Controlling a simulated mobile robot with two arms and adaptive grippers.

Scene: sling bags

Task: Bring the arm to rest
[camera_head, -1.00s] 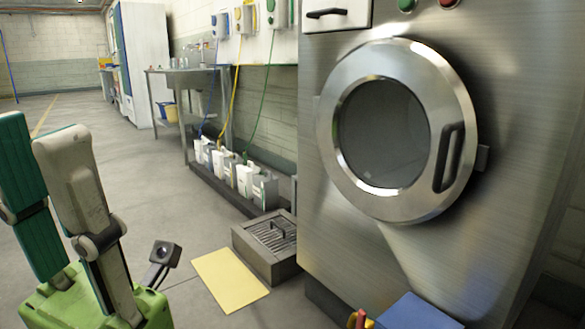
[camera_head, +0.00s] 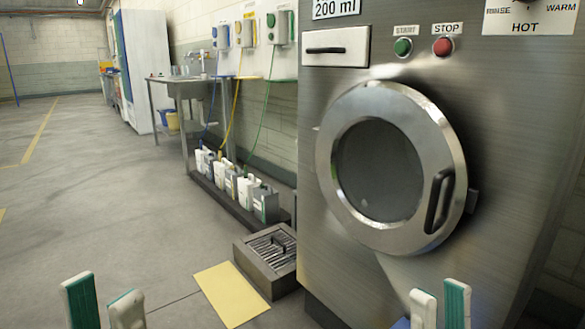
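My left gripper (camera_head: 104,306) points up at the bottom left of the head view. Its two teal and white fingers stand apart, with bare floor between them and nothing held. My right gripper (camera_head: 440,305) shows at the bottom right, in front of the machine. Its two fingertips are also apart, with a narrow gap and nothing seen between them. Both arms below the fingers are cut off by the frame's lower edge.
A steel washing machine (camera_head: 490,120) with a shut round door (camera_head: 443,150) fills the right. A grated floor box (camera_head: 266,262) and a yellow sheet (camera_head: 231,294) lie beside it. Several jugs (camera_head: 240,187) line the wall. The left floor is clear.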

